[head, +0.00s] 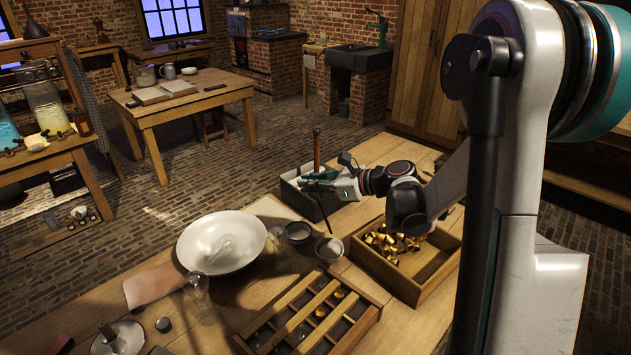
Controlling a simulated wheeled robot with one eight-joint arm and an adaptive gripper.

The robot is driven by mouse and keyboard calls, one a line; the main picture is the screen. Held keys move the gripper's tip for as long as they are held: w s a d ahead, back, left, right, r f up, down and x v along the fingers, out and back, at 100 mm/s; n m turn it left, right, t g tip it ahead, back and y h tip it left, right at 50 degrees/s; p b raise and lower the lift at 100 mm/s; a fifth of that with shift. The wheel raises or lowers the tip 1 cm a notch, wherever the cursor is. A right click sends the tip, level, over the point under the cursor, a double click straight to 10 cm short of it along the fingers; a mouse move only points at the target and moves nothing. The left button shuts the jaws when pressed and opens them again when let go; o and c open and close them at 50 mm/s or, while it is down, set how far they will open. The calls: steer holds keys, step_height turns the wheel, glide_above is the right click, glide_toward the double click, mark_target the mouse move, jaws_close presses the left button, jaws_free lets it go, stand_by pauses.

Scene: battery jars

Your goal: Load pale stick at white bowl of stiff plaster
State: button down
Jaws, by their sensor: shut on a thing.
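My gripper (318,186) is shut on a slim upright stick (317,150), over the near edge of a grey box. The stick looks brown, not pale, above the fingers. A thin dark length shows below them, reaching down toward two small bowls. A large white bowl (202,262) stands on the bench to the left, with a clear or whitish object inside. A small bowl (329,249) with pale contents stands below the gripper. A darker small bowl (298,232) is beside it. I cannot tell which bowl holds the plaster.
The grey box (290,197) stands behind the bowls. A wooden tray (436,276) of brass-coloured pieces is to the right. A divided wooden rack (366,318) lies in front. A clear glass vessel (197,296) stands near the large bowl.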

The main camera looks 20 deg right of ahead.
steer(key=shift+f+b, duration=2)
steer(key=shift+f, duration=0.95)
steer(key=shift+f+b, duration=0.6)
stand_by(0.4)
steer(key=shift+r+p, duration=2.4)
steer(key=shift+r, duration=1.15)
steer(key=shift+a, duration=0.1)
